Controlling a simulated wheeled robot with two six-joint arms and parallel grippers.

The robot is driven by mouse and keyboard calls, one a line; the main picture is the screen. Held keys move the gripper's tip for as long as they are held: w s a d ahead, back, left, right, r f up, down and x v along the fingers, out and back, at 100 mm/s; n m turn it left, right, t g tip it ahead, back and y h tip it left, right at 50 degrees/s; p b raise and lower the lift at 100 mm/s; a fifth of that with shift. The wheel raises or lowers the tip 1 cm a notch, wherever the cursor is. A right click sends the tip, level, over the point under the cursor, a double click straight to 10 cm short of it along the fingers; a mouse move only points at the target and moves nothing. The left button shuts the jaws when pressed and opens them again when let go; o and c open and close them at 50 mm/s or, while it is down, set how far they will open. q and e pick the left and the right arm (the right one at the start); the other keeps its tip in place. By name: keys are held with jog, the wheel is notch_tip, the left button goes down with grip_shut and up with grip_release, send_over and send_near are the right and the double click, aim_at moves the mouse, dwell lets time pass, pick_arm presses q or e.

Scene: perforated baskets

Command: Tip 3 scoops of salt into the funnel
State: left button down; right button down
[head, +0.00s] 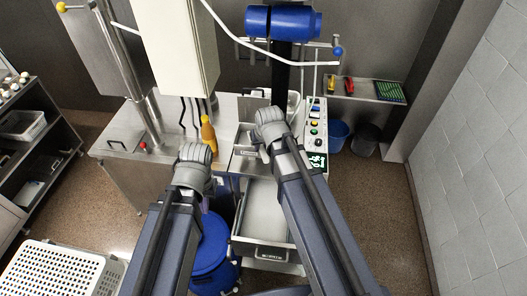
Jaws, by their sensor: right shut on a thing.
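My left gripper (198,152) is over the steel table, just in front of an orange bottle (208,132); its fingers are hidden, so I cannot tell if it is open. My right gripper (267,116) is further back, over small metal trays (246,146) at the table's right side. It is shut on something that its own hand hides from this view. A metal bin (262,246) with pale contents, possibly salt, stands below and between my arms. I cannot make out a scoop or a funnel for certain.
A control panel (315,132) with buttons is right of my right gripper. A blue drum (212,258) stands below my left arm. A white perforated basket (55,272) is at the lower left. A hanging steel and white machine (180,45) is above the table.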

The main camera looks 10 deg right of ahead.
jog(key=w, duration=0.3)
jog(key=w+f+b, duration=0.1)
jog(key=w, duration=0.2)
jog(key=shift+w+f, duration=0.15)
jog(key=shift+w, duration=0.15)
jog(key=shift+w+r+p, duration=0.3)
jog(key=shift+r+p, duration=0.2)
jog(key=shift+p, duration=0.05)
jog(key=shift+w+r+g+p, duration=0.3)
jog(key=shift+r+g+p, duration=0.2)
jog(key=shift+g+p, duration=0.5)
jog(key=shift+r+g+p, duration=0.2)
jog(key=shift+g+p, duration=0.2)
jog(key=shift+g, duration=0.3)
jog(key=shift+s+f+t+b, duration=0.55)
jog(key=shift+f+b, duration=0.2)
jog(key=shift+b, duration=0.2)
jog(key=shift+f+t+b, duration=0.35)
jog(key=shift+t+b, duration=0.2)
jog(key=shift+b, duration=0.05)
